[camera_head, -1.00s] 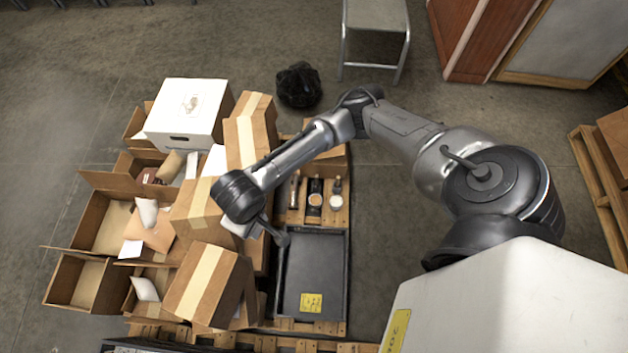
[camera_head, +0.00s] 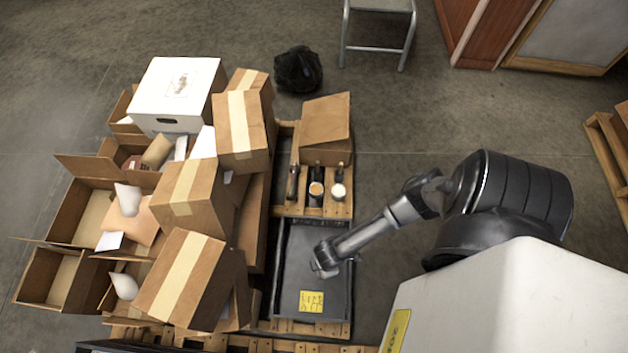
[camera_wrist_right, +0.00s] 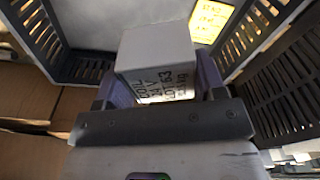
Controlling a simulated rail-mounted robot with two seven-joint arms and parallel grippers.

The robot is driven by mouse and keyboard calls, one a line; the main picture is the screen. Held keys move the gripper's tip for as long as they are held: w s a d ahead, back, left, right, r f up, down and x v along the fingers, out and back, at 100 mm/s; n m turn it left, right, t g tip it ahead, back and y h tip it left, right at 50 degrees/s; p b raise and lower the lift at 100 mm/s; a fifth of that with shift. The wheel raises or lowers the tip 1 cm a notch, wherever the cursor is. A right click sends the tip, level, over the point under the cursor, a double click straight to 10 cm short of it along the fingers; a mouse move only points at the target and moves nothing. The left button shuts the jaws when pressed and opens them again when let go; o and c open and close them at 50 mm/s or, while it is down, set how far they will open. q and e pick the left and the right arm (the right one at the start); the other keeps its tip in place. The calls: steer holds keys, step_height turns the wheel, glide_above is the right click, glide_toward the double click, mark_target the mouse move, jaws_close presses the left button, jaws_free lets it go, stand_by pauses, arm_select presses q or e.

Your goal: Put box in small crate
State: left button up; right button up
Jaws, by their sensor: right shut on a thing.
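The small crate (camera_head: 283,297) is a dark, shallow tray with a yellow label on its floor, at the lower middle of the head view. My right gripper (camera_head: 322,264) is over the crate's inside. In the right wrist view my right gripper (camera_wrist_right: 160,92) is shut on a small pale grey box (camera_wrist_right: 160,45) with dark print on one face. The crate's slotted walls (camera_wrist_right: 272,28) stand on both sides of the box, and the yellow label lies beyond it. I cannot tell whether the box touches the crate floor. The box cannot be made out in the head view. My left gripper is not in view.
Taped cartons (camera_head: 188,278) are stacked close along the crate's left side, with a white box (camera_head: 170,90) behind them. Bottles (camera_head: 316,195) and a brown carton (camera_head: 325,122) stand on the pallet beyond the crate.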

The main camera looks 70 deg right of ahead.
steer(key=f+n, duration=0.1)
steer(key=n, duration=0.1)
steer(key=w+d+n, duration=0.1)
steer(key=w+f+n, duration=0.1)
steer(key=n, duration=0.1)
steer(key=shift+w+d+f+n, duration=0.15)
steer(key=shift+d+f+n, duration=0.15)
steer(key=shift+d, duration=0.05)
steer(key=w+n, duration=0.2)
steer(key=n, duration=0.3)
steer(key=n+g+b, duration=0.1)
steer(key=n+b, duration=0.2)
steer(key=b, duration=0.5)
glide_above(316, 238)
steer(key=shift+y, duration=0.3)
step_height(316, 238, down, 8)
steer(key=shift+r, duration=0.15)
steer(key=shift+w+d, duration=0.1)
steer(key=shift+d, duration=0.2)
step_height(316, 238, down, 4)
steer(key=b, duration=0.3)
